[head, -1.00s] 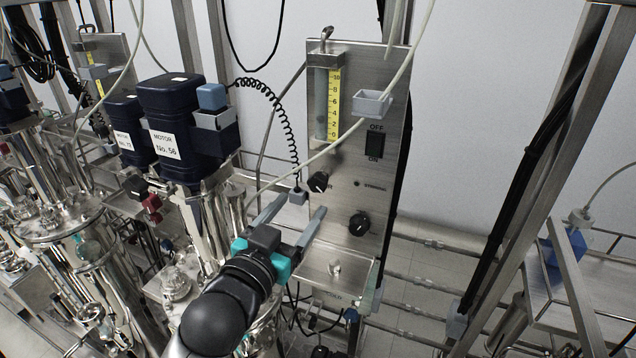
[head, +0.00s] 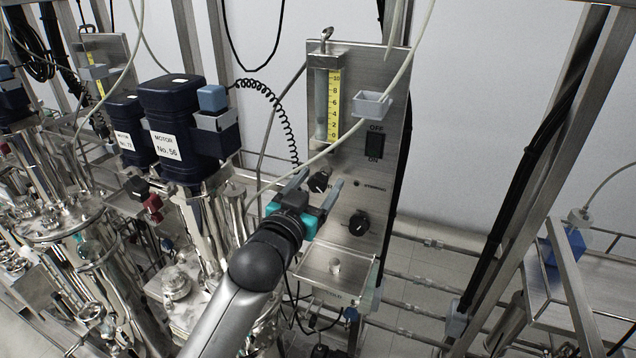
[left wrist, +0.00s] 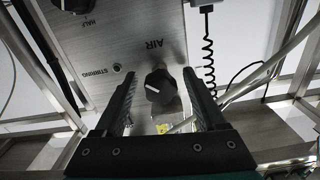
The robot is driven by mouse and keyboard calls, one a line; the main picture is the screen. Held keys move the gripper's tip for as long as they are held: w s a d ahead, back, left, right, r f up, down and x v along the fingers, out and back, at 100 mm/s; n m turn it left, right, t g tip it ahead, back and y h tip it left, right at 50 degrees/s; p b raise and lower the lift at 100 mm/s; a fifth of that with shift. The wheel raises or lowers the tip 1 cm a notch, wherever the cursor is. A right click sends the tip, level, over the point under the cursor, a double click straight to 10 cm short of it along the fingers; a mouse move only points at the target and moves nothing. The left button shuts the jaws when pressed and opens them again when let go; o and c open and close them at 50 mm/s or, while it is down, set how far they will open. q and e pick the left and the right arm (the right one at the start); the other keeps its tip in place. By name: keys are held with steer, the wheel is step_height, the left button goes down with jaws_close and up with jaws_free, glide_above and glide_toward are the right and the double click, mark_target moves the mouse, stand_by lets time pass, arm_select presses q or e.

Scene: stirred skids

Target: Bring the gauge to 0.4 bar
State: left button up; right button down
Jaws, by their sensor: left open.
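The gauge (head: 334,105) is a clear upright tube with a yellow scale marked 0 to 10 on the metal panel (head: 385,100); its reading is too small to tell. A black AIR knob (head: 318,183) with a white pointer line sits below the gauge. My left gripper (head: 321,178) is open, with its fingertips reaching to either side of the AIR knob. In the left wrist view, the AIR knob (left wrist: 160,84) shows between the two open fingers (left wrist: 158,74), with a gap on each side. My right gripper is not in view.
A second black knob (head: 359,223) is lower right on the panel, near a STIRRING label. An OFF/ON switch (head: 374,144) and a small grey holder (head: 371,104) are above it. A pale hose crosses the panel. Motor No. 56 (head: 180,125) stands close on the left.

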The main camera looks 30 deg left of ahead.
arm_select(q)
steer(key=shift+c, duration=0.2)
jaws_close()
stand_by(0.5)
steer(key=m+p, duration=0.4)
steer(key=shift+r, duration=0.15)
steer(key=m+p, duration=0.1)
steer(key=m, duration=0.1)
steer(key=shift+a+m, duration=0.1)
steer(key=shift+m, duration=0.3)
steer(key=shift+m+p, duration=0.9)
steer(key=shift+m, duration=0.7)
